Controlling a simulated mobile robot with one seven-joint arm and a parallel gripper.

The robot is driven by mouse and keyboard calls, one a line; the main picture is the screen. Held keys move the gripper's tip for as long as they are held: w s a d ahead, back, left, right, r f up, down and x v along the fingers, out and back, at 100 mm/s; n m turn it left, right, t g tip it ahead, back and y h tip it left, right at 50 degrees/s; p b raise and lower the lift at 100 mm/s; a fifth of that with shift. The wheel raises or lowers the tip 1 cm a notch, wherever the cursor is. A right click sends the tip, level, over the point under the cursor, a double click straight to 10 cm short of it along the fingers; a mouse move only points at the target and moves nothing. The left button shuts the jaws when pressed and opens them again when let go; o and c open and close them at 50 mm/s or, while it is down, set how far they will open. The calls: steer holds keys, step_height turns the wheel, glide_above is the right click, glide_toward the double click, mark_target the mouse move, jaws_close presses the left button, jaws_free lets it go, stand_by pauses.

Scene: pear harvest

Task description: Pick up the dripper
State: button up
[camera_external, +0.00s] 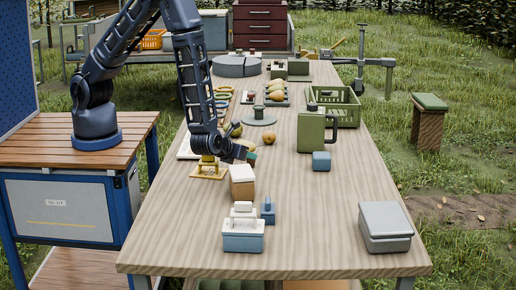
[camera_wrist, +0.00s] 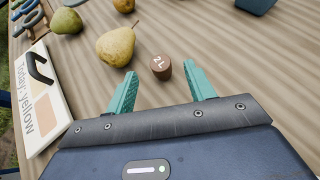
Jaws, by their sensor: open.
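A small brown cylinder marked "2 L" (camera_wrist: 160,66), which I take to be the dripper, stands on the wooden table in the wrist view. My gripper (camera_wrist: 161,74) is open, with its teal fingers spread to the left and right of the cylinder's near side. The cylinder looks free of both fingers; the height gap to the table is hard to judge. In the external view my gripper (camera_external: 248,155) hangs low over the table's left half. I cannot make out the cylinder there.
A yellow pear (camera_wrist: 116,46) lies just left of the cylinder, with a green pear (camera_wrist: 67,22) beyond. A sign card (camera_wrist: 38,100) is left of my gripper. A wooden-sided box (camera_external: 242,182), a green canister (camera_external: 311,130) and a blue block (camera_external: 321,161) stand nearby.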

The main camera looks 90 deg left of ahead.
mark_target(251, 161)
steer(key=shift+x, duration=2)
steer(key=c, duration=1)
steer(key=shift+c, duration=0.2)
